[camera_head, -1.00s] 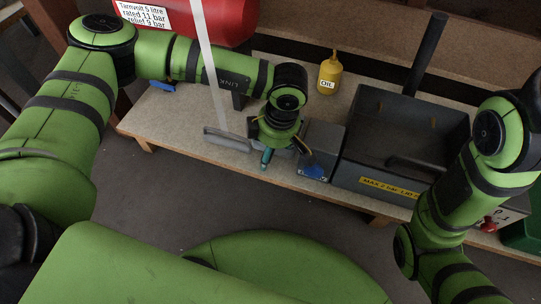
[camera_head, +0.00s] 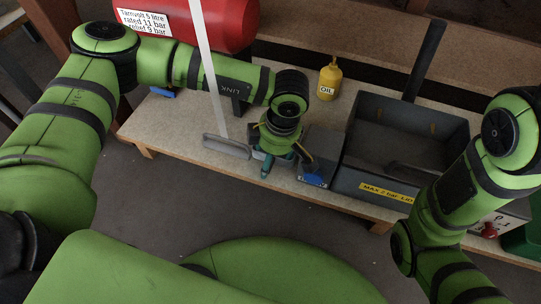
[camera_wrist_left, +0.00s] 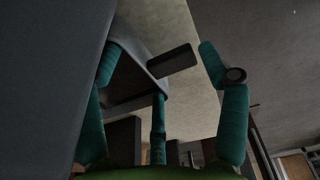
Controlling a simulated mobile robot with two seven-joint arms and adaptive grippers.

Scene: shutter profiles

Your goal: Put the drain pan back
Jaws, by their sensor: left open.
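My left gripper (camera_head: 272,166) points down at the bench's front edge, beside the small grey block. Its teal fingers (camera_wrist_left: 168,95) are spread, with no clear grip on anything. My right gripper is outside the views.
A red tank (camera_head: 215,25) stands at the back left behind a pale upright strip (camera_head: 211,75). A yellow oil bottle (camera_head: 329,79) stands on the bench (camera_head: 175,122). A large grey open box (camera_head: 352,150) stands right of the small grey block (camera_head: 318,150). The floor in front is clear.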

